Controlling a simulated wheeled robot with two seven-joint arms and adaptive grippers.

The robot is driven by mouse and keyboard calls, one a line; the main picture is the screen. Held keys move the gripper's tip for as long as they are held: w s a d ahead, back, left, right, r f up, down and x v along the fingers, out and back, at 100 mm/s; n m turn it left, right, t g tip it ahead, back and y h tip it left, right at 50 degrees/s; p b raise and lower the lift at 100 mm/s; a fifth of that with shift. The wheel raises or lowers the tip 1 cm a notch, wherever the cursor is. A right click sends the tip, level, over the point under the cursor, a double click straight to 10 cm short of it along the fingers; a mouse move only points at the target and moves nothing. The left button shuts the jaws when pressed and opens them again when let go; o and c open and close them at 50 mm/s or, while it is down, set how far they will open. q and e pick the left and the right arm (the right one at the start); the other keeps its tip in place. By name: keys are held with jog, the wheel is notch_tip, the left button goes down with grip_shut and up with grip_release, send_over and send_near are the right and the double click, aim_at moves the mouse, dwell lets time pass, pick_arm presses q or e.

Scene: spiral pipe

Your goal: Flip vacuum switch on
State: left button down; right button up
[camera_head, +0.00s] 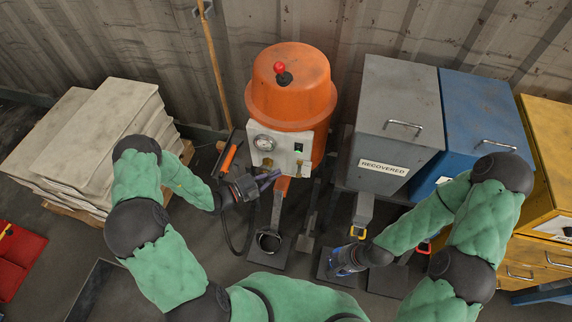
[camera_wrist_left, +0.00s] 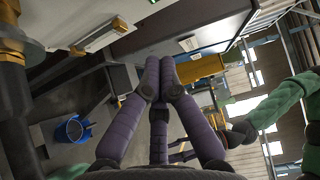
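The orange vacuum drum (camera_head: 290,95) stands at the wall with a white control panel (camera_head: 262,158) on its front. The panel carries a round gauge and a small green switch (camera_head: 299,147); whether it is on or off is too small to tell. My left gripper (camera_head: 272,178) is just below the panel, apart from the switch. Its purple fingertips (camera_wrist_left: 160,65) are together and empty. My right gripper (camera_head: 345,261) is low at right; its fingers are unclear.
A red knob (camera_head: 280,69) tops the drum. An orange-handled tool (camera_head: 229,157) is left of the panel. Grey (camera_head: 396,115), blue (camera_head: 487,115) and yellow (camera_head: 548,135) bins stand at right. Pale stacked slabs (camera_head: 85,140) are at left. A blue bucket (camera_wrist_left: 73,129) shows in the wrist view.

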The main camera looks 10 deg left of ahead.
pick_arm(q)
jog(key=shift+v, duration=1.75)
jog(key=shift+d+f, duration=0.1)
jog(key=shift+f, duration=0.05)
